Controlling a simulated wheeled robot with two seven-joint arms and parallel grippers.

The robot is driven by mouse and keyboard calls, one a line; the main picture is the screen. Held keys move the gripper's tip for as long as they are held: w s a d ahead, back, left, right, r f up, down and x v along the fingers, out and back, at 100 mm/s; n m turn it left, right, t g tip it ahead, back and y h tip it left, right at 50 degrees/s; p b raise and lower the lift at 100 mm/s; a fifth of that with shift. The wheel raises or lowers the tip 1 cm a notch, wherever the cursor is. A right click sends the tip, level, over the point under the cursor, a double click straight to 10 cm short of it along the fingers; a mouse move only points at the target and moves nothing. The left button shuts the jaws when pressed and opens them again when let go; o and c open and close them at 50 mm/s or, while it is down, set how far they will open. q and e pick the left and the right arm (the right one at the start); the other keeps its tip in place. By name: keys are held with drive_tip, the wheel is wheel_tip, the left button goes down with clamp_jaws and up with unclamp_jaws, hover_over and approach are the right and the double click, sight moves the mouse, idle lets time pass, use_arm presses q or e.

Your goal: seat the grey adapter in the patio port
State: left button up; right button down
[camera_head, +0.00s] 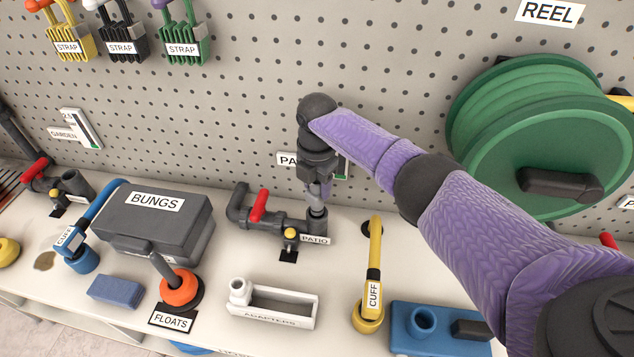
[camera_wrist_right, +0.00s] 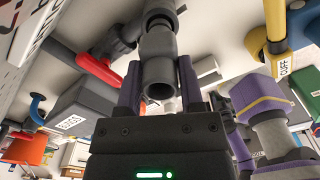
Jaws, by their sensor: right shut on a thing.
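The grey adapter (camera_head: 317,199) stands roughly upright between the fingers of my right gripper (camera_head: 318,188), which is shut on it. The port's pipe has a red handle (camera_head: 259,205) and a "PATIO" label (camera_head: 314,239). My left gripper is not in view.
A grey "BUNGS" case (camera_head: 150,225) stands left of the port. The white "ADAPTERS" tray (camera_head: 272,319) lies in front. A yellow cuff hose (camera_head: 375,260) is to the right, with a blue tray (camera_head: 440,344) nearer. The pegboard (camera_head: 250,90) rises close behind.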

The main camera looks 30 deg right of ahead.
drive_tip(key=shift+f+b, duration=0.4)
drive_tip(key=shift+f, duration=0.2)
drive_tip(key=shift+r+p, duration=0.6)
idle(0.6)
drive_tip(key=shift+s+f+b, duration=0.1)
drive_tip(key=shift+f+b, duration=0.3)
drive_tip(key=shift+f, duration=0.25)
idle(0.4)
drive_tip(key=shift+r+p, duration=0.6)
drive_tip(key=shift+c, duration=0.7)
unclamp_jaws()
